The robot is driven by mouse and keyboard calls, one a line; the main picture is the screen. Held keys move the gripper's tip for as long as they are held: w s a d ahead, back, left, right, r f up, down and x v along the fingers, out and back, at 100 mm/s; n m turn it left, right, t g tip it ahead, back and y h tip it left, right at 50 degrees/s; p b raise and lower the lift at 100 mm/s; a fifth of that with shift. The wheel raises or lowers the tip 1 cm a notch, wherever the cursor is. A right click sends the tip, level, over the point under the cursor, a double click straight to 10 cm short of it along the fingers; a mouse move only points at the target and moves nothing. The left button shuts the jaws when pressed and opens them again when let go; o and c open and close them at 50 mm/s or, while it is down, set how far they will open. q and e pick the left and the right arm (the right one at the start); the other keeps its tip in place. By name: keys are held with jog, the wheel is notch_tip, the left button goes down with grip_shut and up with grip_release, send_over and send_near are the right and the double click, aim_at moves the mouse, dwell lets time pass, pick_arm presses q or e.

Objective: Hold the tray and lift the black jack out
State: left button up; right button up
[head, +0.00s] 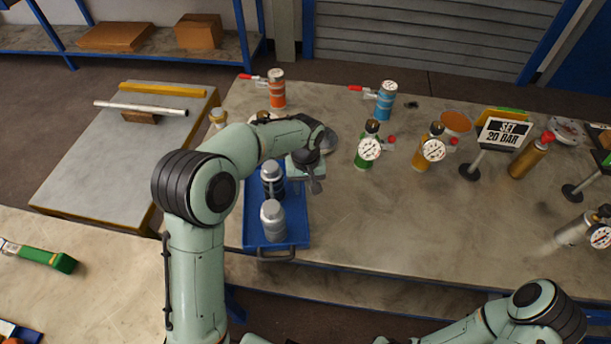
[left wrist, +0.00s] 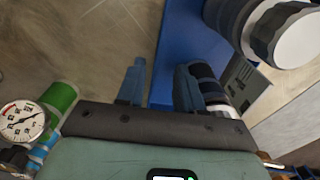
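A blue tray (head: 299,222) with a dark front handle (head: 276,256) lies on the table, partly hidden by my left arm. In it stand a dark-banded grey cylinder (head: 271,186) at the back and a lighter grey cylinder (head: 273,228) in front. I cannot tell surely which is the black jack. My left gripper (head: 314,186) is above the tray's right side, fingers downward. In the left wrist view its fingers (left wrist: 160,86) are apart, with the blue tray (left wrist: 180,50) behind them and nothing clearly between them. My right gripper is out of the picture.
Green (head: 366,153) and amber (head: 428,151) gauge vessels stand right of the tray. Orange (head: 277,90) and blue (head: 385,102) valve vessels stand behind. A "SET 20 BAR" sign (head: 502,133) is farther right. The table's front middle is clear.

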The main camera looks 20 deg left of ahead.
pick_arm(q)
notch_tip(320, 180, down, 11)
jog(key=shift+r, duration=0.1)
jog(key=shift+c, duration=0.3)
grip_shut()
dwell(0.9)
